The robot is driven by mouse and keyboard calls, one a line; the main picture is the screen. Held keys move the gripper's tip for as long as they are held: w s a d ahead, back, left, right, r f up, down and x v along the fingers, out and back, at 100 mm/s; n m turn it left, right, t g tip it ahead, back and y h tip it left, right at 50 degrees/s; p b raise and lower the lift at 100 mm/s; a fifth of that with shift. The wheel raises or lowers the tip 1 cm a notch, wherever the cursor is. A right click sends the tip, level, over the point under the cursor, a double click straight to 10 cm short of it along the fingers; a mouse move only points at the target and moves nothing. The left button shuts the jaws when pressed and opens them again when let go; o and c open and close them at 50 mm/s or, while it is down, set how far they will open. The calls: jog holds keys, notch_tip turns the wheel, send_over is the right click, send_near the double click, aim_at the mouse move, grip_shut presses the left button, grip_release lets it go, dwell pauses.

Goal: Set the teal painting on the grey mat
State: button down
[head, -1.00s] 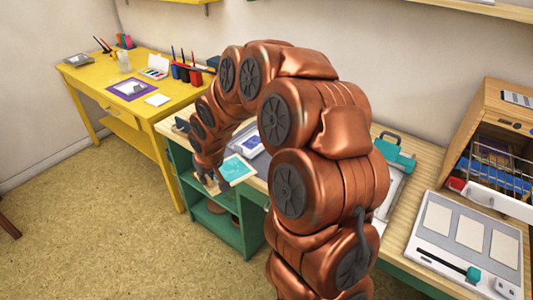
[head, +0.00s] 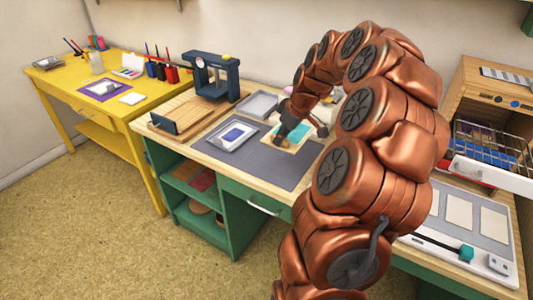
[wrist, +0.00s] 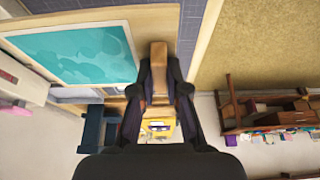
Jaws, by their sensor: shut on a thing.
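The teal painting (head: 296,131) is a teal sheet on a pale wooden board with a brown grip block. It is over the back right part of the grey mat (head: 258,168); I cannot tell whether it touches the mat. In the wrist view the painting (wrist: 75,52) lies left of the fingers, with the bluish-grey mat (wrist: 194,32) beyond the board. My gripper (head: 281,138) is shut on the brown block (wrist: 158,55) at the board's edge; the gripper also shows in the wrist view (wrist: 160,88).
A white-framed pad with a blue-violet centre (head: 234,135) lies on the mat's left part. A grey tray (head: 259,104) and a dark press (head: 212,75) stand behind. The mat's front is clear. An open drawer cabinet (head: 490,140) stands right.

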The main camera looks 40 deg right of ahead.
notch_tip(320, 180, down, 9)
jog(key=shift+f+p, duration=0.2)
jog(key=shift+p, duration=0.25)
jog(key=shift+f, duration=0.1)
jog(key=c, duration=1.2)
grip_release()
jog(key=shift+r, duration=0.35)
jog(key=b+v, duration=0.1)
jog(key=v, duration=1)
jog(key=shift+s+r, duration=0.1)
jog(key=shift+r, duration=0.15)
